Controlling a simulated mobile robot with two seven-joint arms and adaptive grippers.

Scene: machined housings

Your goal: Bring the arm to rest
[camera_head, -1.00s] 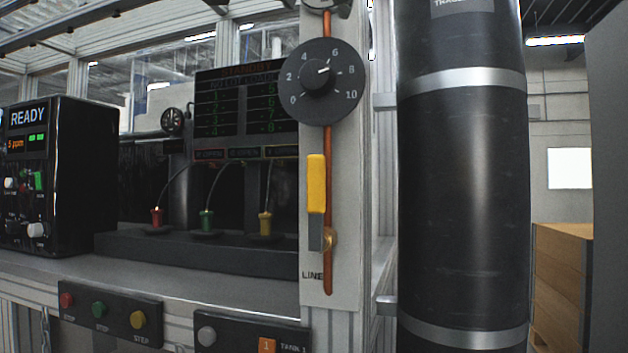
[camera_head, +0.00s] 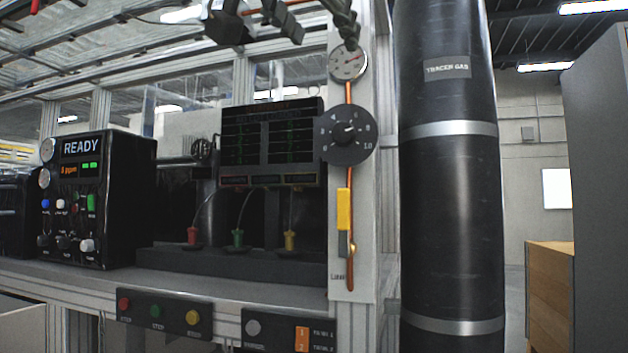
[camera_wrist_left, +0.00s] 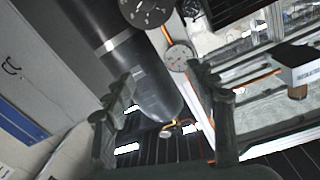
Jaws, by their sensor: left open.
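My left gripper (camera_head: 324,36) shows at the top edge of the head view, its two dark fingers apart with nothing seen between them. One finger is just above the small round gauge (camera_head: 348,62) in the picture; I cannot tell whether they touch. The wrist view also shows the gripper (camera_wrist_left: 164,82) open, with the same gauge (camera_wrist_left: 180,56) beyond the gap. The rest of my left arm is mostly out of the head view. My right gripper is not seen.
A tall black cylinder (camera_head: 450,210) stands right of the panel with the numbered dial (camera_head: 347,134) and yellow lever (camera_head: 344,208). A black READY box (camera_head: 110,200) is on the bench at left. A boxy device (camera_head: 230,22) hangs near my gripper at the top.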

